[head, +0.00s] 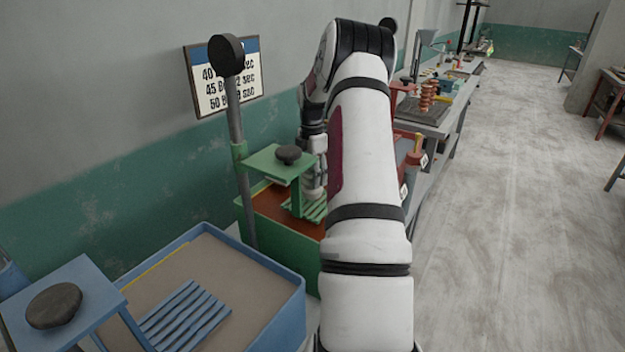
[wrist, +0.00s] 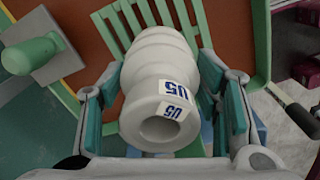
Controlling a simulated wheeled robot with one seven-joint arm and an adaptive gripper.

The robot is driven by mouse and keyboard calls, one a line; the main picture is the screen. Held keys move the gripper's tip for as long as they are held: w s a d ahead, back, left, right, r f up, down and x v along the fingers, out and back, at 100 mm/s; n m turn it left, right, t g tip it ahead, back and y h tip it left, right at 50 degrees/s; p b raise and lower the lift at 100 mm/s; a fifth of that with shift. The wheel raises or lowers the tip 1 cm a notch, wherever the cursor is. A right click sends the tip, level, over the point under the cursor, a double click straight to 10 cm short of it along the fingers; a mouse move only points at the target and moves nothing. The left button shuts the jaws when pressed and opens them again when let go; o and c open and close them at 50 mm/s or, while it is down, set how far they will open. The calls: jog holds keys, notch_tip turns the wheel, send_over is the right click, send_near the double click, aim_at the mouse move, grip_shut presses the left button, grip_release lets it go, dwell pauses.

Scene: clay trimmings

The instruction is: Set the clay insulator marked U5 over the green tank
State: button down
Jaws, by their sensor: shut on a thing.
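A white clay insulator (wrist: 165,65) marked U5 lies between the fingers of my gripper (wrist: 165,105) in the wrist view. The gripper is shut on it, with one finger on each side. Its open round end faces the camera. Behind it are the slats of a green rack (wrist: 105,24) and brown liquid. In the head view the green tank (head: 281,243) holds brown liquid, with the green slatted rack (head: 297,208) over it. My arm hides the tank's right part and most of the gripper. I cannot tell whether the insulator touches the slats.
A blue tank (head: 292,308) with greyish liquid and a blue slatted rack (head: 185,315) is nearer. Benches (head: 437,121) stand beyond my arm. The floor (head: 510,220) at right is clear.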

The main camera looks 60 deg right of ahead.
jog(key=shift+f, duration=0.95)
jog(key=shift+f, duration=0.15)
jog(key=c, duration=0.5)
grip_release()
notch_tip(320, 180, up, 12)
jog(key=shift+r+b, duration=0.1)
jog(key=shift+b, duration=0.3)
